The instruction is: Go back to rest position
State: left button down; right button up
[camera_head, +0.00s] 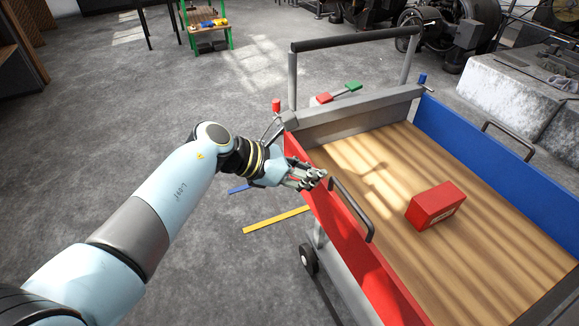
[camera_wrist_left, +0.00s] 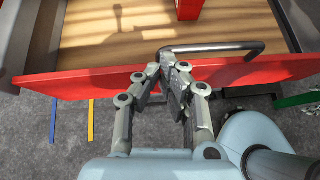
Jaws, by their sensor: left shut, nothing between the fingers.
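My left gripper (camera_head: 318,178) is shut and empty, close to the red side panel (camera_head: 330,215) of a cart. In the left wrist view my left gripper (camera_wrist_left: 170,68) shows in front of the panel's grey handle (camera_wrist_left: 215,48); I cannot tell whether it touches the handle or the panel. A red box (camera_head: 435,206) sits on the cart's wooden bed (camera_head: 375,160), and part of it shows at the top of the left wrist view (camera_wrist_left: 190,8). My right gripper is not in view.
The cart has a blue panel (camera_head: 480,135) on the far side and a dark push bar (camera_head: 355,38) at the back. Yellow (camera_head: 275,220) and blue strips lie on the floor. A small green-legged table (camera_head: 207,28) stands behind. The grey floor at left is clear.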

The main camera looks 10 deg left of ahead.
pick_arm(q)
jog(key=v, duration=1)
jog(key=s+d+f+n+t+h, duration=0.1)
jog(key=s+f+n+h, duration=0.1)
jog(key=s+f+n, duration=0.75)
jog(key=s+a+f+n+t+y, duration=0.1)
jog(key=s+a+f+n+y, duration=0.25)
jog(key=f+n, duration=0.35)
jog(key=s+a+f+n+t+y+b, duration=0.1)
jog(key=s+a+f+n+y, duration=0.1)
jog(key=s+a+f+n, duration=0.3)
jog(key=s+a+f+n+t+y, duration=0.1)
jog(key=s+a+f+n+y, duration=0.15)
jog(key=f+n, duration=0.55)
jog(key=s+a+f+n+g+y, duration=0.1)
jog(key=s+a+f+n+g, duration=0.1)
jog(key=s+n, duration=0.4)
jog(key=s+a+f+n+g+y, duration=0.2)
jog(key=s+a+f+n+g, duration=0.1)
jog(key=s, duration=0.8)
jog(key=s+a+f+n+g+y, duration=0.1)
jog(key=s+a+f+n+g, duration=0.2)
jog(key=s+f+n, duration=0.3)
jog(key=s+n+g, duration=0.1)
jog(key=s+n, duration=0.1)
jog(key=n, duration=0.1)
jog(key=shift+s+a+f+y, duration=0.25)
jog(key=shift+s+f+y, duration=0.05)
jog(key=shift+f, duration=0.05)
